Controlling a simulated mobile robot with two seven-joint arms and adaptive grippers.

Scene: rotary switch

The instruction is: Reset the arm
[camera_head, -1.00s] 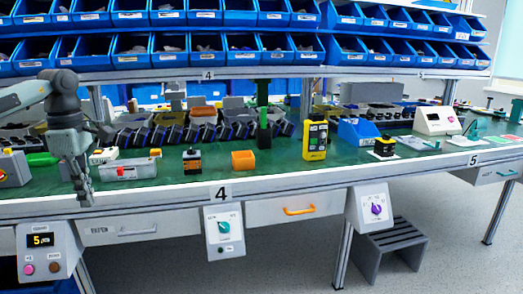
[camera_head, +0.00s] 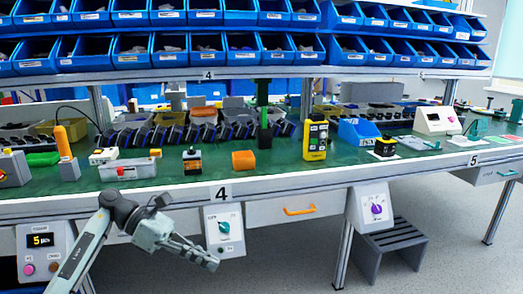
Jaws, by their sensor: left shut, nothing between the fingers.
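My left gripper (camera_head: 205,257) is in front of the workbench, below its front edge, with its fingers pointing to the lower right. It is shut and empty. A white switch box with a teal rotary knob (camera_head: 224,228) hangs under the bench edge below the number 4. The gripper's fingers are near the lower left of this box, and I cannot tell whether they touch it. A second switch box with a purple knob (camera_head: 377,208) hangs further right. My right gripper is not in view.
The green bench top (camera_head: 285,170) carries an orange bin (camera_head: 243,160), a yellow device (camera_head: 316,138) and a grey tray (camera_head: 130,168). A drawer with an orange handle (camera_head: 299,211) and a control box with a display (camera_head: 42,241) sit under the edge. A grey step stool (camera_head: 390,245) stands on the floor.

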